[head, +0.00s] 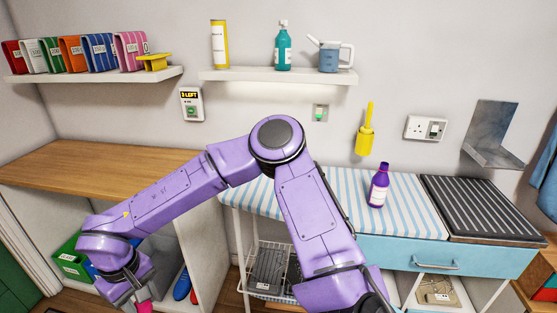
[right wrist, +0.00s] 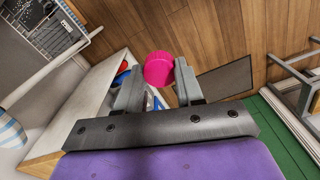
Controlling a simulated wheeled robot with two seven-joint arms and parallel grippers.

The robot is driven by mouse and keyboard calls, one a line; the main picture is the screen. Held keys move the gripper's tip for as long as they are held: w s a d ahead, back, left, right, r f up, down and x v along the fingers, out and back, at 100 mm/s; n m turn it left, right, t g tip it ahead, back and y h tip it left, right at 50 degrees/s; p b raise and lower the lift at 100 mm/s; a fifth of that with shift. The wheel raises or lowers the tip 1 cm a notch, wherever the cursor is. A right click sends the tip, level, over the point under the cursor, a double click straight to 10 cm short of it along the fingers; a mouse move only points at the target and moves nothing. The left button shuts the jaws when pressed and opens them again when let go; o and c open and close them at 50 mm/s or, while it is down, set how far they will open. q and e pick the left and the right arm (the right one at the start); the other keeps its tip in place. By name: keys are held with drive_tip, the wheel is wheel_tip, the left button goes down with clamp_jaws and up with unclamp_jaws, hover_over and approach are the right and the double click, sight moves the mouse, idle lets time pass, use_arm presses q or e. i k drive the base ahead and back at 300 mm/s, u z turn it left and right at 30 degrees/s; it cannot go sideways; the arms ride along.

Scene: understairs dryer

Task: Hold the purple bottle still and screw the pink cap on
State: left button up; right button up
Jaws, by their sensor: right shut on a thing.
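The purple bottle (head: 378,187) stands upright on the blue-and-white striped surface, with a white label on its front and no pink cap on its neck. My right arm comes in from the lower right and bends across to the lower left. My right gripper (head: 139,297) is low at the left, far from the bottle. It is shut on the pink cap (head: 144,307), which is partly cut off by the bottom edge. In the right wrist view the pink cap (right wrist: 159,68) sits between the fingertips, above the wooden floor. My left gripper is not in view.
The striped surface (head: 405,212) is clear around the bottle. A dark ridged mat (head: 480,207) lies to its right. A yellow holder (head: 364,141) hangs on the wall behind. The wooden counter (head: 90,172) at left is bare. A wire basket (head: 268,262) stands below, partly behind my arm.

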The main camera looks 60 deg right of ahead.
sight(378, 193)
drive_tip(key=z, duration=2.4)
